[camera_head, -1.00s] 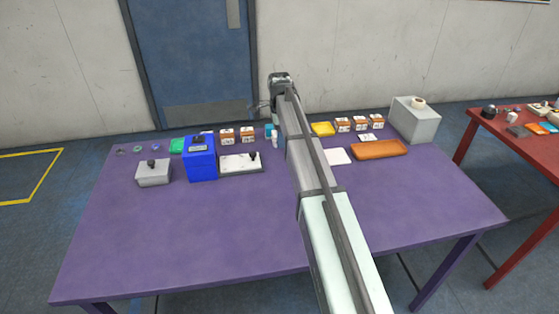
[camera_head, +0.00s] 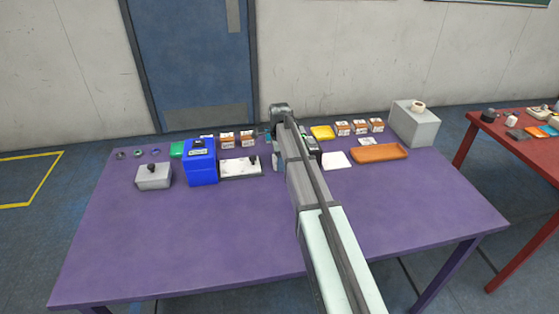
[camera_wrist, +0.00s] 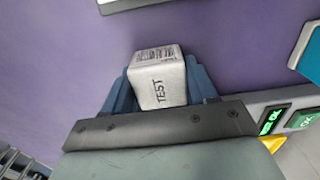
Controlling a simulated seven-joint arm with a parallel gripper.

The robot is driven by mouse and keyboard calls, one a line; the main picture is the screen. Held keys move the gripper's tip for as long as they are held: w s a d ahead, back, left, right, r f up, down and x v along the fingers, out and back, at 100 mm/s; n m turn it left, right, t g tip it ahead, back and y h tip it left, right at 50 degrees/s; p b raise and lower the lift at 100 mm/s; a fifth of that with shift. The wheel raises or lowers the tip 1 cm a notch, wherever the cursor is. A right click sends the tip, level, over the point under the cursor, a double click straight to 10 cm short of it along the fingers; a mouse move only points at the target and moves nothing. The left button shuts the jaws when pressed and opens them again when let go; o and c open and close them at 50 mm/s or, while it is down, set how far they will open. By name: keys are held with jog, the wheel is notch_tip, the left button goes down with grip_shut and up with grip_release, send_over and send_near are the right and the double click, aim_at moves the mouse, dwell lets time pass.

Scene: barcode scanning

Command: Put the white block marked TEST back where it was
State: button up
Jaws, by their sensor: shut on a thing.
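In the wrist view, my gripper (camera_wrist: 160,72) is shut on the white block marked TEST (camera_wrist: 160,84). The block sits between the two blue fingers, with black lettering on one face and a barcode on another. Purple tabletop shows past it. Whether the block touches the table, I cannot tell. In the head view, my arm reaches over the middle of the table, and I cannot make out the block there.
A grey device with a lit green display reading TEST OK (camera_wrist: 272,121) is right of the gripper. A blue object (camera_wrist: 311,57) lies at the right edge. In the head view, a blue box (camera_head: 200,165), white plate (camera_head: 240,170) and orange tray (camera_head: 379,153) flank my arm. The table's front is clear.

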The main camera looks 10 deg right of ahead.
jog(key=shift+f, duration=0.1)
jog(key=o, duration=1.1)
notch_tip(320, 180, up, 12)
dwell(0.4)
